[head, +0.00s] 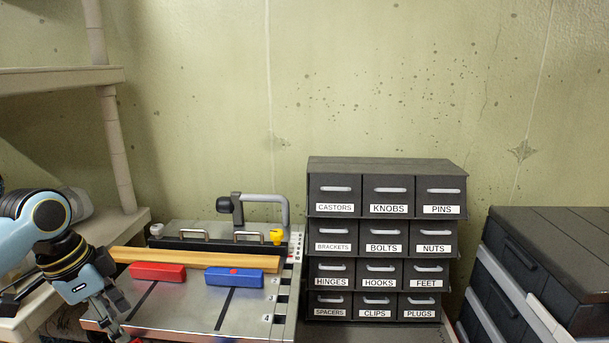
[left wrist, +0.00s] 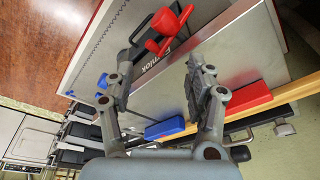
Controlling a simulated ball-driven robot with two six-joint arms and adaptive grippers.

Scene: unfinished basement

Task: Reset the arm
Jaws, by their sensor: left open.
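My left gripper (head: 118,310) is at the lower left of the head view, over the left front part of a grey metal machine table (head: 185,310). In the left wrist view its two fingers (left wrist: 160,85) are spread apart with nothing held between them. A red block (head: 158,272) and a blue block (head: 234,278) lie on the table in front of a wooden strip (head: 200,259). A red handle-like part (left wrist: 168,28) shows beyond the fingers in the left wrist view. My right gripper is in neither view.
A dark drawer cabinet (head: 387,165) with labelled drawers, such as castors, knobs and pins, stands right of the machine table. Dark stacked cases (head: 560,225) are at the far right. A beige shelf unit (head: 60,80) stands at the left, close to my left arm.

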